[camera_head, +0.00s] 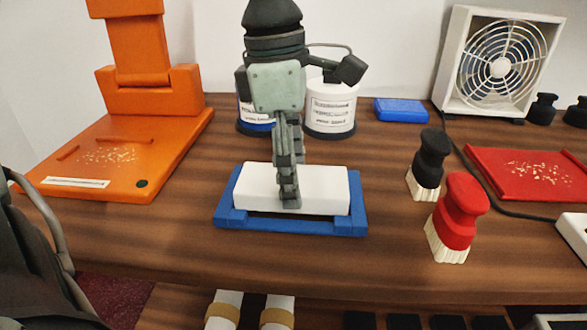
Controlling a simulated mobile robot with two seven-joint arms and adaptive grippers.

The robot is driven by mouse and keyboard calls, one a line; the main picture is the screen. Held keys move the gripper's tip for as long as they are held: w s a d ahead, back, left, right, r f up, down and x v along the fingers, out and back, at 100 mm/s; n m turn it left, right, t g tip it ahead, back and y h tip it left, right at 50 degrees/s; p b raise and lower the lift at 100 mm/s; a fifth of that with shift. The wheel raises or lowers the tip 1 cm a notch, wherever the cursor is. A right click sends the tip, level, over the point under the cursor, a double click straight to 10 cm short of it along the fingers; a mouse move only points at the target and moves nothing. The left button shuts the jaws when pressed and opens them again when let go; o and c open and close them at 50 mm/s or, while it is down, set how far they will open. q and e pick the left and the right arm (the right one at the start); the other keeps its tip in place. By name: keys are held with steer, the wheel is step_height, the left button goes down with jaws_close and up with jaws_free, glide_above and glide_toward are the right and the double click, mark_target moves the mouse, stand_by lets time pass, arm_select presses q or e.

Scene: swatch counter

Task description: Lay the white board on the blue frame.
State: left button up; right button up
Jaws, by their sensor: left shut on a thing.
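The white board (325,188) is a thick white block within the outline of the blue frame (292,225), near the middle of the wooden counter. The frame's front bar and left and right sides show around it. My left gripper (289,197) comes down from above and is shut on the white board near its middle. The gripper hides part of the board. Whether the board rests fully on the frame or is held slightly above it, I cannot tell. My right gripper is not in view.
An orange stand (130,140) is at the left. Two labelled tubs (330,108) and a blue box (401,110) stand behind. A black-handled brush (430,160) and a red-handled brush (458,215) stand right of the frame. A red plate (525,172) and a fan (499,65) are farther right.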

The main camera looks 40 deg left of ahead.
arm_select(q)
steer(key=shift+f+b, duration=0.3)
steer(key=shift+b, duration=0.1)
steer(key=o, duration=1.3)
steer(key=shift+o, duration=0.2)
step_height(320, 180, up, 12)
steer(key=a, duration=0.1)
steer(key=shift+s, duration=0.35)
steer(key=shift+a, duration=0.1)
